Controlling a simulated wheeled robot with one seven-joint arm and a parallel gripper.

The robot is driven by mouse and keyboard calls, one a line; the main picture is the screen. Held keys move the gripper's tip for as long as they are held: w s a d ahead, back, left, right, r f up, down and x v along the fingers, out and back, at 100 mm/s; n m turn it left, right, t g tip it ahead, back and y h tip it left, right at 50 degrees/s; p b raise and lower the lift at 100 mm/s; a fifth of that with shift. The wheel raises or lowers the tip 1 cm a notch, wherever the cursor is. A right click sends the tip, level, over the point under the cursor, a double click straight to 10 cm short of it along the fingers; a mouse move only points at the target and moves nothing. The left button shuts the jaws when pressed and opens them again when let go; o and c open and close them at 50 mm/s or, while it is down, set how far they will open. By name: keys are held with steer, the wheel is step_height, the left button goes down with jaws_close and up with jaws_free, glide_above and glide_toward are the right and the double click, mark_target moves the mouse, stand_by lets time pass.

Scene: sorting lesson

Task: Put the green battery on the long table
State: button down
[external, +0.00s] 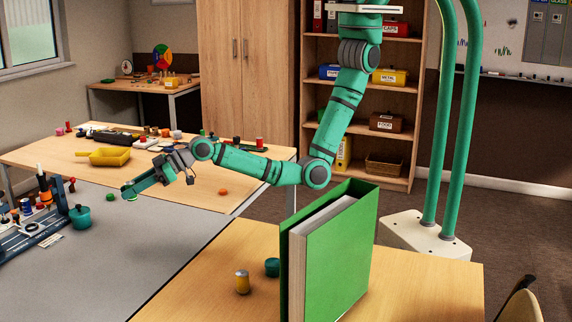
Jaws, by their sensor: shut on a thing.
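My gripper (129,191) is at the left, reaching out over the grey tabletop near the wooden table's front edge. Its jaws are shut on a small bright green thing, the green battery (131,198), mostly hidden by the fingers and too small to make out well. A separate small green round thing (109,197) lies just left of the fingertips. The long wooden table (215,180) stretches behind the gripper. I cannot tell the exact height of the gripper above the surface.
A yellow scoop (104,156) and several small items stand on the wooden table. A teal pot (80,217) and a blue rack are at the left.

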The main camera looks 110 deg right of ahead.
steer(key=shift+w+r, duration=0.55)
steer(key=shift+w, duration=0.15)
steer(key=x, duration=1)
glide_above(92, 242)
steer(key=s, duration=0.1)
step_height(92, 242, down, 4)
steer(key=shift+s+d+f, duration=0.1)
steer(key=shift+w+f, duration=0.65)
steer(key=shift+f, duration=1.75)
steer(key=shift+f, duration=0.1)
steer(key=c, duration=1.4)
jaws_free()
steer(key=shift+c, duration=0.2)
steer(key=shift+o, duration=0.4)
steer(key=shift+v, duration=6)
